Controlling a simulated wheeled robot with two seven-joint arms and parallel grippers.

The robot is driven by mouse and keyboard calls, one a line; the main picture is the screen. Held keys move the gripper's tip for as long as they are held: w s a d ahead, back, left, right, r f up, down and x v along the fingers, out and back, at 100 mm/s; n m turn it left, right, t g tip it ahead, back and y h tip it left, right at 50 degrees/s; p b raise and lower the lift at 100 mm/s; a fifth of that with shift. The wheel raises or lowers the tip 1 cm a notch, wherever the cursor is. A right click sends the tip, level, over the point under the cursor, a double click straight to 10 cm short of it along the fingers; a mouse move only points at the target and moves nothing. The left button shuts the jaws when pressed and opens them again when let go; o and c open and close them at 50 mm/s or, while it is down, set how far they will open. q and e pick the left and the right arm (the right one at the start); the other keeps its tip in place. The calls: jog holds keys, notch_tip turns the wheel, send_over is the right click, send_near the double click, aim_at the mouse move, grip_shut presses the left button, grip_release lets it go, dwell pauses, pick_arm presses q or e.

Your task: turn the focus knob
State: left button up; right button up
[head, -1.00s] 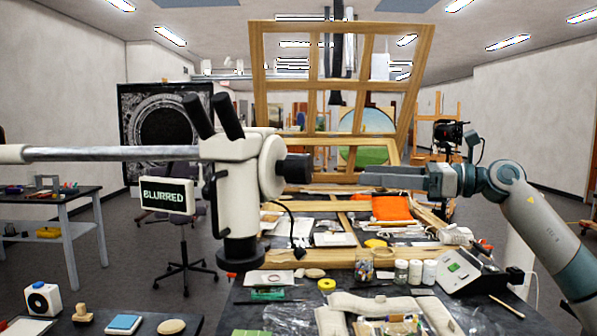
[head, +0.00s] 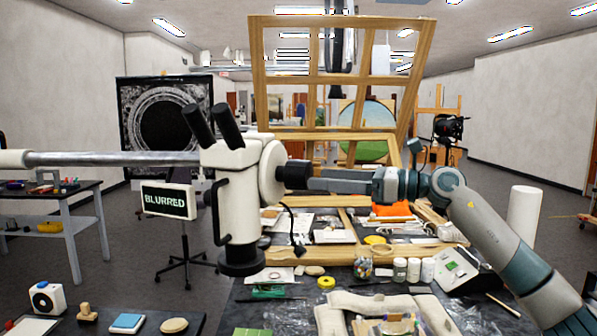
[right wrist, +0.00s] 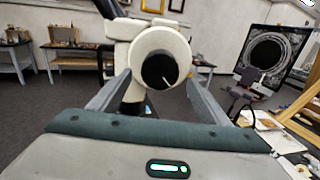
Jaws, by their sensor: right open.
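The white microscope (head: 228,190) on its horizontal boom shows in the head view, with a small screen (head: 167,201) reading "BLURRED". Its black focus knob (head: 294,175) points right, toward my right gripper (head: 313,181). The fingertips are at the knob's right end. In the right wrist view, the dark knob face (right wrist: 160,70) with a pale line mark is framed between the two spread fingers of my right gripper (right wrist: 158,78), with gaps on both sides. I cannot tell how far the fingers reach along the knob. My left gripper is not in view.
A wooden lattice frame (head: 335,85) stands behind. Below the arm, the cluttered workbench holds white jars (head: 414,270), a grey device (head: 457,268) and a yellow tape roll (head: 326,282). The microscope's lower tube hangs over the bench's left edge. Air around the knob is clear.

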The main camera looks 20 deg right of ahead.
aim_at(298, 176)
jog(key=p+x, duration=0.2)
jog(key=x, duration=0.4)
jog(key=shift+r, duration=0.15)
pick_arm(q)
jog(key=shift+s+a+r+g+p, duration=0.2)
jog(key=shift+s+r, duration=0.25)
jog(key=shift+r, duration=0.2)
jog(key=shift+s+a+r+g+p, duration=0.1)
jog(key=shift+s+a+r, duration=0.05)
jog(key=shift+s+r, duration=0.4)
pick_arm(e)
jog(key=shift+w+a, duration=0.35)
jog(key=shift+a, duration=0.15)
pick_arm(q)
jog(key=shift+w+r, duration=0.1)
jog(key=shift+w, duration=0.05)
pick_arm(e)
jog(key=c, duration=1.1)
